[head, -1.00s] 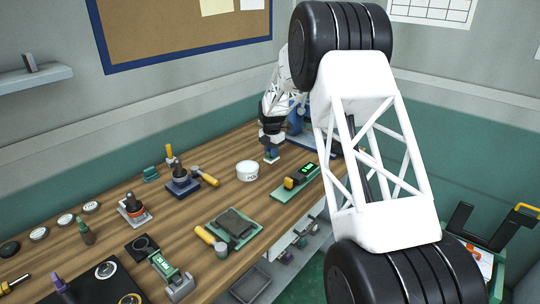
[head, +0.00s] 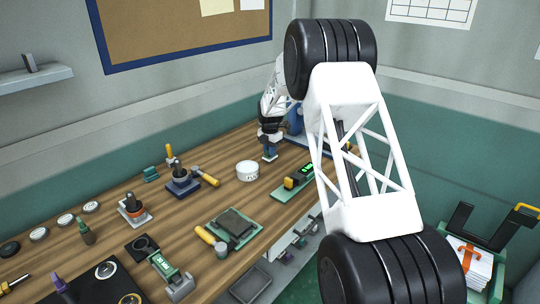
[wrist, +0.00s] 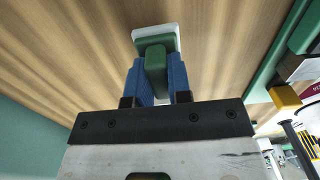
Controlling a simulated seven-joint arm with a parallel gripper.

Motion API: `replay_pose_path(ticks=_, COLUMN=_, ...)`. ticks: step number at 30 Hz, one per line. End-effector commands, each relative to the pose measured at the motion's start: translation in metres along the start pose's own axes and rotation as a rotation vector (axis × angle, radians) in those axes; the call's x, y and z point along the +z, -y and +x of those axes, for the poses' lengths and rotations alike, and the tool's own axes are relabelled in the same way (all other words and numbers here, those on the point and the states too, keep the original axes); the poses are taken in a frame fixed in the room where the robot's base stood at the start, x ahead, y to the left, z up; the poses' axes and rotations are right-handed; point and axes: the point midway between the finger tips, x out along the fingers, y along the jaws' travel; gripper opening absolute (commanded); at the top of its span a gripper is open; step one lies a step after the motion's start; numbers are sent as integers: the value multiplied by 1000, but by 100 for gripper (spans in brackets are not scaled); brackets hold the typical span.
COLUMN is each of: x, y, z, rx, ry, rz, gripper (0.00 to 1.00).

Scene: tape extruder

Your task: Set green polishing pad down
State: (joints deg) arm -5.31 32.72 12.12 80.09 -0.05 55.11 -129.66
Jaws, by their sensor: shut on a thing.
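The green polishing pad (wrist: 157,55) has a green handle block on a pale, whitish base. In the wrist view my gripper (wrist: 157,75) has its blue fingers closed on the two sides of the green handle. The pale base sticks out past the fingertips, over the wooden bench top. I cannot tell whether it touches the wood. In the head view my gripper (head: 269,150) is low over the back part of the bench, and the pad (head: 269,157) shows small beneath it.
A white round tub (head: 247,171) stands left of my gripper. A green-based device with a lit display (head: 305,170) lies to the right. A blue machine (head: 297,125) stands behind. Bare wooden bench (head: 225,155) lies to the left. Several tools stand farther left.

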Motion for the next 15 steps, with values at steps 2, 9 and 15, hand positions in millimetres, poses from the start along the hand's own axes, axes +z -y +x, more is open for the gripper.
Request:
replay_pose_path(ticks=2, x=0, y=0, z=9, rx=-1, ry=-1, rz=0, gripper=0)
replay_pose_path(ticks=9, x=0, y=0, z=22, rx=1, ry=0, rz=0, gripper=0)
replay_pose_path(ticks=15, x=0, y=0, z=22, rx=0, ry=0, rz=0, gripper=0)
